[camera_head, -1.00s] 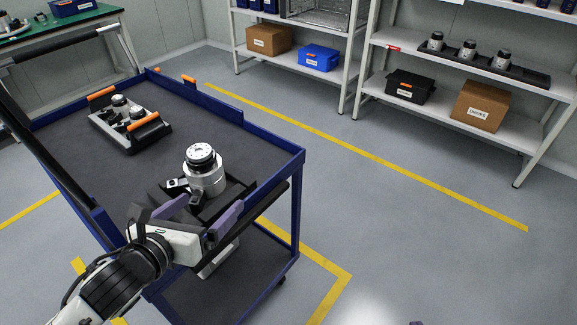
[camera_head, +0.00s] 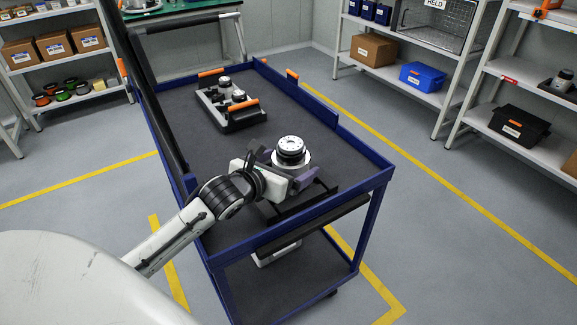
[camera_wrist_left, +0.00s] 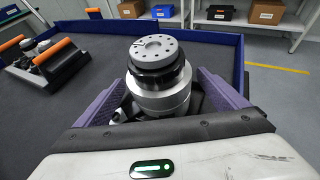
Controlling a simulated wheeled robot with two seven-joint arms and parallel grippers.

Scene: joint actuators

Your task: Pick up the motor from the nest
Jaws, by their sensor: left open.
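The motor (camera_head: 291,154), a silver cylinder with a black band and a drilled silver top, stands upright in a black nest (camera_head: 306,203) at the near end of the blue cart. In the left wrist view the motor (camera_wrist_left: 160,82) stands between the two purple fingers of my left gripper (camera_wrist_left: 162,92). The fingers are open, with a visible gap at the right finger; contact on the left side is unclear. In the head view my left gripper (camera_head: 285,172) is level and low at the motor. The motor's base is partly hidden. My right gripper is out of view.
The cart's top (camera_head: 195,150) has a raised blue rim. A carrier with orange handles (camera_head: 230,107) holding similar parts stands farther back on it. The dark mat between is clear. Shelves with boxes (camera_head: 372,50) stand beyond, across open floor.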

